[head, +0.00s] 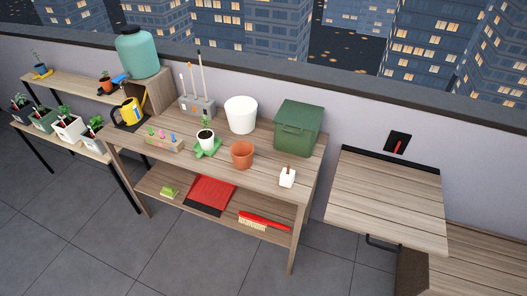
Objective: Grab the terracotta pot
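The terracotta pot (242,155) stands upright on the wooden potting table (262,182), near its front edge and right of the middle. It looks empty from here, though its inside is only partly visible. It stands apart from the things around it. My gripper does not show in the head view.
A white pot with a plant on a green saucer (206,140) is left of the terracotta pot. A folding shelf (387,200) is farther right; grey floor (190,265) lies clear in front.

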